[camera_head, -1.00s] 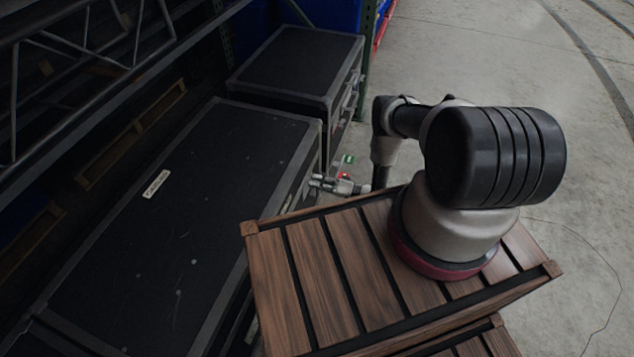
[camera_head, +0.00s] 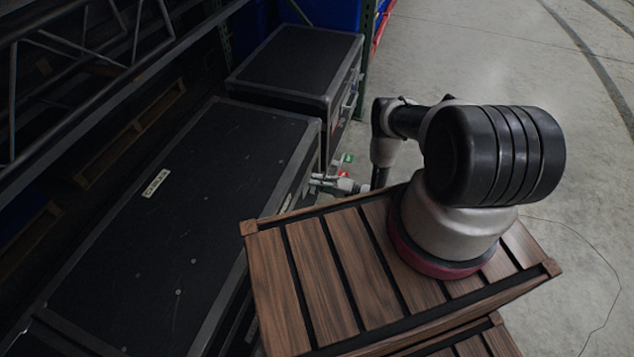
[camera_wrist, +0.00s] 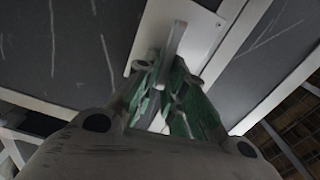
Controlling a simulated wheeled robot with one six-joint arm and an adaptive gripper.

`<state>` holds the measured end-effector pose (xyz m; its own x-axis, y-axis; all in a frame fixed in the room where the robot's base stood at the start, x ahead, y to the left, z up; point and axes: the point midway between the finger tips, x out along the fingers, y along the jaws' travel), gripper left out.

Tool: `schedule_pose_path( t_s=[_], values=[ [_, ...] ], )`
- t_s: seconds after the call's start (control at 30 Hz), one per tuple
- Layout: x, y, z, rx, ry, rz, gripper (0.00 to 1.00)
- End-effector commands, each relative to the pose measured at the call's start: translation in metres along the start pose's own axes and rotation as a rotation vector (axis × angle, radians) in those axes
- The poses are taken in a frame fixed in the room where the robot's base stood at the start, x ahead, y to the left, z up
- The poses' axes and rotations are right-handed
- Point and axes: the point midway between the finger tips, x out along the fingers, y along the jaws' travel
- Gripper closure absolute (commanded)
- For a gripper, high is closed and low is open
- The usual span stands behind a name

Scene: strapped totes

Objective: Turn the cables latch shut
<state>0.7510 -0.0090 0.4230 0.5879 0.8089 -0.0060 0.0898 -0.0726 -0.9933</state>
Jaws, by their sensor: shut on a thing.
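The black case (camera_head: 215,170) with grey edging lies at the left, and a small white label (camera_head: 156,183) is on its lid, its lettering too small to read surely. My gripper (camera_head: 316,182) is at the case's right side, near its far corner. In the wrist view my gripper (camera_wrist: 172,72) has its green-padded fingers closed around a thin metal latch handle (camera_wrist: 177,38). The handle stands out in front of a pale latch plate (camera_wrist: 192,22) on the case. The fingers hide the lower part of the latch. The head view does not show the latch clearly.
A second black case (camera_head: 295,60) stands behind the first. A wooden slatted platform (camera_head: 330,270) is close in front, below my arm. Metal racking (camera_head: 60,80) is at the left. Open concrete floor (camera_head: 500,50) lies to the right.

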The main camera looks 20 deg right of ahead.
Motion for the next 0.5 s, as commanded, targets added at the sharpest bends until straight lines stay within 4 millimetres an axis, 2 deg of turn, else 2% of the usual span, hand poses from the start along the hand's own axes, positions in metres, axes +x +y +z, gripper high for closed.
schedule_pose_path(
  t_s=[0.1,0.13,0.2,0.5],
  values=[
    [-0.0004,-0.0013,-0.0011,0.0,0.002,-0.004,1.0],
    [-0.0004,-0.0013,-0.001,0.0,0.002,-0.004,0.84],
    [-0.0003,-0.0012,-0.001,0.0,0.002,-0.004,0.72],
    [-0.0004,-0.0008,-0.0006,-0.001,0.001,-0.002,0.71]
  ],
)
